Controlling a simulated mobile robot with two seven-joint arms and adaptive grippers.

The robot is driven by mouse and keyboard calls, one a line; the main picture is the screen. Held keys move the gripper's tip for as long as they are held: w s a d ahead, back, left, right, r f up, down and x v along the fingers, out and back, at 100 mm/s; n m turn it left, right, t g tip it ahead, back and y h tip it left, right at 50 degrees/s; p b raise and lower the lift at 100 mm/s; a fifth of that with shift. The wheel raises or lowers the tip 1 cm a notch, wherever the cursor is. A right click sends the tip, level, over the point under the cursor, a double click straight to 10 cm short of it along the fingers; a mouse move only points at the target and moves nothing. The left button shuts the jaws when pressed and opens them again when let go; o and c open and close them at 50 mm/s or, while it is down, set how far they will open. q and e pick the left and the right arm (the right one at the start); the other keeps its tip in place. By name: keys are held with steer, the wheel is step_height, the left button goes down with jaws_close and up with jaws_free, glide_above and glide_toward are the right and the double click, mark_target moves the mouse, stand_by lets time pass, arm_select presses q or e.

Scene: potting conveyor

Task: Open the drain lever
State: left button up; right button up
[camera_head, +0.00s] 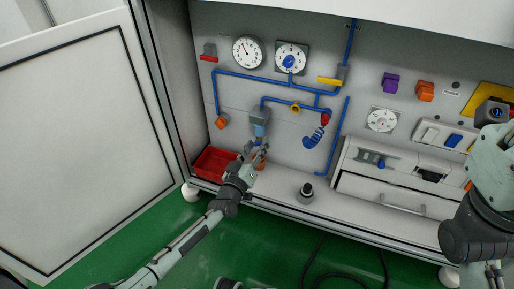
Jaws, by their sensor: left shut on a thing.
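My left gripper (256,150) is at the lower left of the back panel, just under a grey filter unit (260,116) with a blue lower part. It is shut on a small part below this unit, apparently the drain lever. The fingers hide most of that part, so its position cannot be told. An orange piece (261,162) shows right beside the fingers. A red tray (211,163) sits on the cabinet floor to the left of the gripper. My right arm is at the right edge; its gripper is not in view.
Two gauges are above. A dark knob (306,193) stands on the ledge. A drawer (385,195) is at right, an open door (85,140) at left.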

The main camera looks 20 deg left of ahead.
arm_select(q)
steer(key=n, duration=0.2)
steer(key=shift+a+r+n, duration=0.15)
steer(key=shift+a+n, duration=0.05)
steer(key=shift+n, duration=0.2)
steer(key=n, duration=0.2)
steer(key=shift+w+a+r+n, duration=0.1)
steer(key=shift+a+n, duration=0.1)
steer(key=shift+n, duration=0.2)
steer(key=shift+a+n, duration=0.25)
steer(key=shift+n, duration=1.25)
steer(key=shift+a+n, duration=0.2)
steer(key=shift+n, duration=1.3)
steer(key=o, duration=1.2)
steer(key=shift+c, duration=0.2)
steer(key=s, duration=1.2)
steer(key=shift+a, duration=0.25)
